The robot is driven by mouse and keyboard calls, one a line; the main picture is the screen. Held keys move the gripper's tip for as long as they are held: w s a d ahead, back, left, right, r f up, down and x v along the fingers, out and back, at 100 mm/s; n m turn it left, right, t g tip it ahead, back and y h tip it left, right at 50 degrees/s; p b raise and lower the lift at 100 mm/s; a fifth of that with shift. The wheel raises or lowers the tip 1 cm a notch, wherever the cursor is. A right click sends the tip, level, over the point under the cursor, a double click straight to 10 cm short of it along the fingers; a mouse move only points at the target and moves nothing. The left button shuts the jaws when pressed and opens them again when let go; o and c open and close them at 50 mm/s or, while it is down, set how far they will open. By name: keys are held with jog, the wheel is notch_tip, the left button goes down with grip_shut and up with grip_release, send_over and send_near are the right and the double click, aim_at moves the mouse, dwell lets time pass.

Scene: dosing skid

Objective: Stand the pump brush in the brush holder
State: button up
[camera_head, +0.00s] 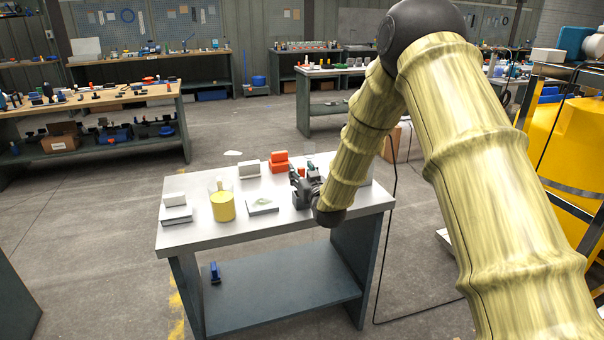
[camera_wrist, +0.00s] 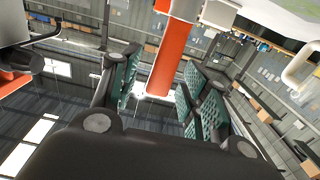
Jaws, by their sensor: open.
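My gripper (camera_head: 301,174) is low over the right half of the white-topped table, partly hidden by its own wrist. In the wrist view its two teal-padded fingers (camera_wrist: 158,85) stand apart. An orange-red bar with a pale end (camera_wrist: 168,62) shows in the gap between them, with space seen on both sides; it may be the pump brush handle, but I cannot tell for sure. No bristles can be made out. An orange stepped block (camera_head: 279,163) stands just left of the gripper. I cannot tell which object is the brush holder.
The table (camera_head: 225,238) also holds a beaker of yellow liquid (camera_head: 222,206), a flat tray (camera_head: 262,207), a white box (camera_head: 249,170) and stacked white-grey blocks (camera_head: 175,209). A blue item (camera_head: 214,272) is on the lower shelf. A yellow tank (camera_head: 570,150) stands at right.

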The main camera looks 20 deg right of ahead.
jog(key=s, duration=1.2)
jog(key=shift+d, duration=0.25)
jog(key=s+a+f+g+p, duration=0.15)
jog(key=s+f+g, duration=0.35)
jog(key=s+f, duration=0.65)
jog(key=s+a+f+g+p, duration=0.15)
jog(key=s+f+g, duration=0.25)
jog(key=s+f, duration=0.75)
jog(key=s+f+g+p, duration=0.1)
jog(key=s+f+g, duration=0.2)
jog(key=s, duration=0.6)
jog(key=s+a+f+g+p, duration=0.1)
jog(key=s+f+g, duration=0.2)
jog(key=s+f, duration=0.3)
jog(key=s+f+g+p, duration=0.1)
jog(key=s+f+g, duration=0.2)
jog(key=s, duration=1)
jog(key=shift+a+f+m+p, duration=0.15)
jog(key=shift+f+m+p, duration=0.25)
jog(key=shift+f, duration=0.35)
jog(key=shift+w+h, duration=0.1)
jog(key=shift+h, duration=0.2)
jog(key=shift+c, duration=1)
